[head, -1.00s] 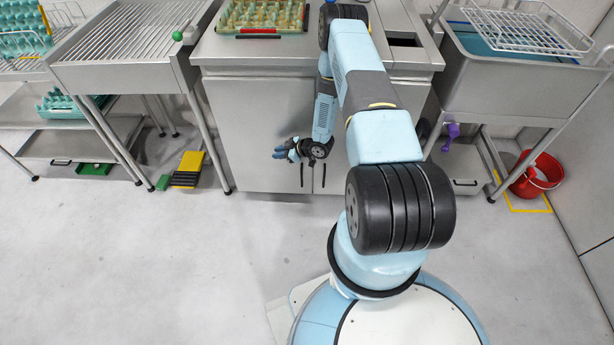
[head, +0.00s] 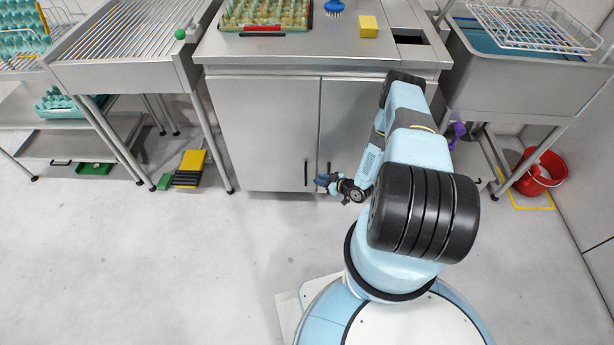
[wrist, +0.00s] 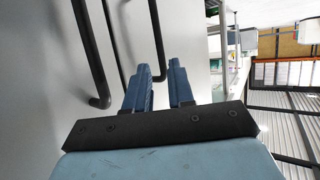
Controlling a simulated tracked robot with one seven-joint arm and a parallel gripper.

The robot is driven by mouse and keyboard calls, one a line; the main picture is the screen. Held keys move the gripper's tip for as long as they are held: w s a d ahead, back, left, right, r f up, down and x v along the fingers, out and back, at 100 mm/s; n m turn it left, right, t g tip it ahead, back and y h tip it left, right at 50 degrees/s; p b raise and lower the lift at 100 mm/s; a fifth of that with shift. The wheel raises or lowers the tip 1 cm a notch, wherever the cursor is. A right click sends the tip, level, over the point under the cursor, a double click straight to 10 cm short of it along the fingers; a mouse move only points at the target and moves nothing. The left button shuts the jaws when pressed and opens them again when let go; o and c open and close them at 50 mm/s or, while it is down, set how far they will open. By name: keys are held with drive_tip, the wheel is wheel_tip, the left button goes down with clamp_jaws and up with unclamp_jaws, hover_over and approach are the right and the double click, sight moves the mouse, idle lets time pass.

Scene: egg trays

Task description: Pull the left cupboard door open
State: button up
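The left cupboard door (head: 262,135) is a flat grey panel and is shut, beside the shut right door (head: 345,125). Its black bar handle (head: 306,172) stands upright near its right edge, and it also shows in the wrist view (wrist: 156,38). My gripper (head: 319,181) is low at the seam, pointing left, just right of that handle. In the wrist view its two blue fingers (wrist: 159,72) are apart with nothing held. The left handle's end is close to the left fingertip; contact cannot be told. The right door's handle (wrist: 91,52) is nearer the camera, left of the fingers.
The counter above holds an egg tray (head: 228,23), a blue brush (head: 334,8) and a yellow block (head: 369,26). A slatted table (head: 125,72) stands left, a sink (head: 520,85) right. A yellow-black pedal (head: 190,168) lies left. The floor before the left door is clear.

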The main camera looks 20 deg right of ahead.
drive_tip(key=x, duration=0.9)
drive_tip(key=shift+a, duration=0.1)
drive_tip(key=shift+c, duration=0.3)
clamp_jaws()
drive_tip(key=shift+d, duration=0.25)
drive_tip(key=shift+s+a, duration=0.1)
drive_tip(key=shift+s, duration=0.05)
